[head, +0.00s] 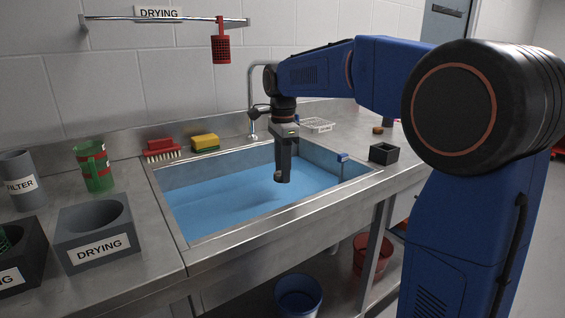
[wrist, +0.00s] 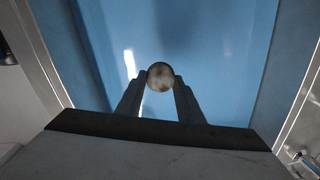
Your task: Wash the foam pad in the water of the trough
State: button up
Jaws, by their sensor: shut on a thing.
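The trough (head: 178,205) is a steel-rimmed basin set in the counter, with blue water (head: 235,200) in it. My gripper (head: 282,178) points down over the trough, right of its middle. It is shut on the foam pad (wrist: 160,77), a small round pale piece with brown stains. In the wrist view the pad sits between the two fingertips with blue behind it. In the head view only a small bit of the pad shows at the fingertips. I cannot tell whether the pad touches the water.
A red brush (head: 162,151) and a yellow sponge (head: 205,142) lie behind the trough, near the tap (head: 252,125). Grey DRYING block (head: 95,240) and green cup (head: 95,168) stand left. A black box (head: 383,153) stands right. A rail (head: 160,18) with a red basket hangs above.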

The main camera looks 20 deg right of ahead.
jog(key=shift+f, duration=5.8)
jog(key=shift+s+a, duration=0.1)
jog(key=shift+a, duration=0.1)
jog(key=shift+s+a, duration=0.1)
jog(key=shift+a, duration=0.25)
jog(key=shift+d, duration=0.15)
jog(key=shift+w+d, duration=0.2)
jog(key=shift+d, duration=0.25)
jog(key=shift+a, duration=0.2)
jog(key=shift+s+a, duration=0.2)
jog(key=shift+a, duration=0.2)
